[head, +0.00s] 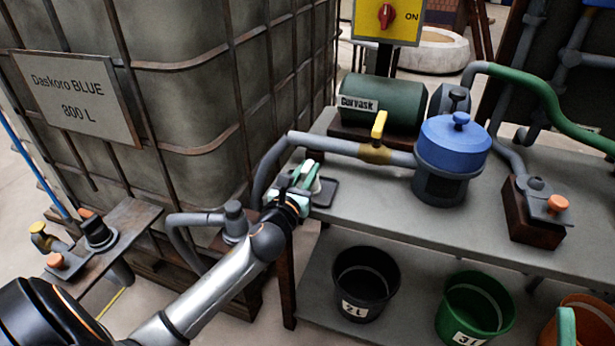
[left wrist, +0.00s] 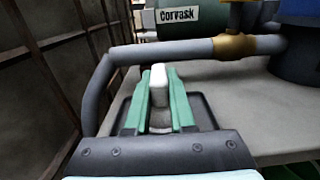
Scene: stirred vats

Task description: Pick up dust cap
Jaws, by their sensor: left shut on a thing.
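My left gripper (head: 305,178) is over the left end of the grey bench. Its green fingers (left wrist: 159,100) are shut on a small white piece, which I take to be the dust cap (left wrist: 158,84). Most of the piece is hidden between the fingers. A dark shallow tray (head: 325,198) lies beneath the gripper on the bench; it also shows in the left wrist view (left wrist: 205,116). I cannot tell whether the piece touches the tray. A green fingertip at the bottom right edge of the head view seems to be my right gripper (head: 566,326); its opening is not visible.
A grey pipe (head: 325,146) with a yellow valve handle (head: 379,124) runs behind the tray to a blue-lidded vat (head: 455,145). A green pump (head: 390,103) stands behind it. A caged tank (head: 190,70) stands close on the left. Buckets (head: 366,284) stand below.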

